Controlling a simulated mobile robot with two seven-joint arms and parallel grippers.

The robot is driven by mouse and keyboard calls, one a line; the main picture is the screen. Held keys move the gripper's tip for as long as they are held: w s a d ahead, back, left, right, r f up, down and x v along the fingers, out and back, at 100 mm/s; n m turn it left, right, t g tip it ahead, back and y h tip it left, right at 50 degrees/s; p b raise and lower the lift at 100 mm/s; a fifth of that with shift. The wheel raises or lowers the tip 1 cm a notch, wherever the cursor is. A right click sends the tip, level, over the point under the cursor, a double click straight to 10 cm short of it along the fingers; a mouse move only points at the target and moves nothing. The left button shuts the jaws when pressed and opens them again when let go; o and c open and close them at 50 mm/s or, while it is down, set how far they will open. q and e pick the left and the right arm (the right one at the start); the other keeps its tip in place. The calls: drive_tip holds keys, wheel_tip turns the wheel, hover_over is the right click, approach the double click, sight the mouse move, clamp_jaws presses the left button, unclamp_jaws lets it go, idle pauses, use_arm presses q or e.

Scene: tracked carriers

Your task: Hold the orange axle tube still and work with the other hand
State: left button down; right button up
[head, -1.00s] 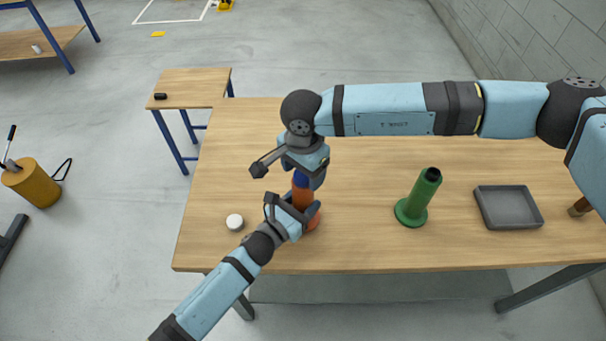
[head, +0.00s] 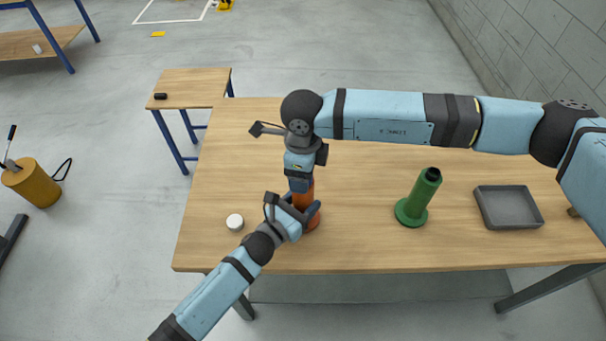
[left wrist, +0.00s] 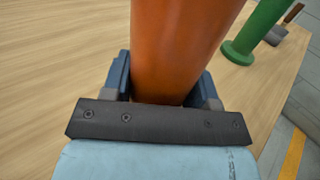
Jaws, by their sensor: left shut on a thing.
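The orange axle tube (head: 303,198) stands upright on the table's front left part and fills the middle of the left wrist view (left wrist: 185,40). My left gripper (head: 297,208) is shut on it from the front left; its blue finger pads show on both sides of the tube in the left wrist view. My right gripper (head: 300,181) points down over the tube's top end, in line with it. Its fingers and the tube's top are mostly hidden, so I cannot tell whether it grips anything.
A green tube (head: 421,198) on a round foot, with a dark top, stands to the right on the wooden table (head: 370,250). A grey tray (head: 508,225) is farther right. A small white round piece (head: 235,221) lies left of the orange tube. The table between the tubes is clear.

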drive_tip(key=m, duration=0.9)
drive_tip(key=shift+c, duration=0.2)
drive_tip(key=c, duration=0.8)
drive_tip(key=n, duration=0.6)
drive_tip(key=shift+n, duration=1.7)
